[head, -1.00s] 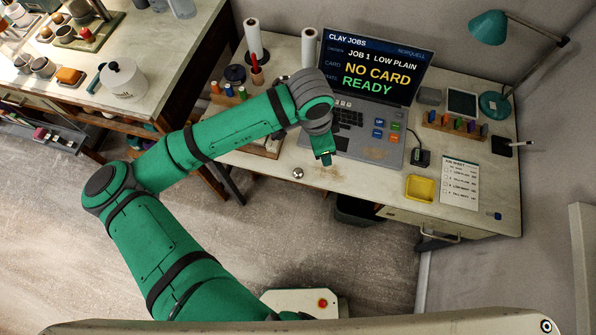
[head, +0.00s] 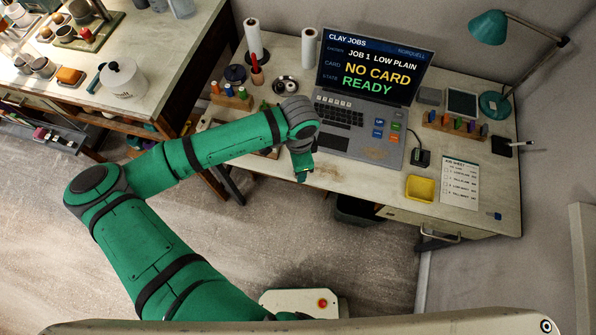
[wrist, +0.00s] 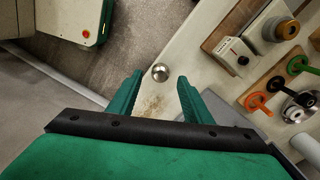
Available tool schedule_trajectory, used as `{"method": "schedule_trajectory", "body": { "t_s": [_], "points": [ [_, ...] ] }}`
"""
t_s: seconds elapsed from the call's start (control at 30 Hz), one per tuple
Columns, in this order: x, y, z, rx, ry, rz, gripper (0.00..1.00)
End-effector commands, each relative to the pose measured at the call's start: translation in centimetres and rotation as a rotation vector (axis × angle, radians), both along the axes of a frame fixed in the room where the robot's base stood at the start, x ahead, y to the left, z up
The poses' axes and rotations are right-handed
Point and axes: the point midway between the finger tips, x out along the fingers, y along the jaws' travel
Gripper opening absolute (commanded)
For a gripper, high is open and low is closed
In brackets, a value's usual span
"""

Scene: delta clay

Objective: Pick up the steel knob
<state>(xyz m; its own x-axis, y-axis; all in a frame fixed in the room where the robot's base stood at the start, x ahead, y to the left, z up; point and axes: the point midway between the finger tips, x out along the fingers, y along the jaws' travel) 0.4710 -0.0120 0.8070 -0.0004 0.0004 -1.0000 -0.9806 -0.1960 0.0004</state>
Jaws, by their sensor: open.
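The steel knob (wrist: 160,72) is a small, round, shiny piece near the desk's edge in the wrist view. It lies just beyond my open fingertips, roughly midway between them, and nothing touches it. In the head view the knob is hidden behind my gripper. My gripper (wrist: 158,85) has two green fingers, spread apart and empty. In the head view my gripper (head: 303,177) points down over the front edge of the desk, left of the laptop.
A laptop (head: 362,110) stands open to the right, its screen reading "NO CARD READY". A yellow tray (head: 421,189) sits farther right. A wooden rack (head: 231,97) and paper rolls stand at the left and back. A brown stain marks the bare desktop (wrist: 150,103).

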Motion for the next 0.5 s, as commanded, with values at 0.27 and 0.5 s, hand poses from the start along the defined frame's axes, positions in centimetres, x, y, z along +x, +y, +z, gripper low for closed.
{"method": "schedule_trajectory", "body": {
  "t_s": [0.27, 0.5],
  "points": [
    [0.0, -0.1, -2.9, -0.001, 0.000, 0.001, 0.45],
    [0.1, -0.1, -3.0, -0.001, -0.001, 0.000, 0.45]
  ]
}}
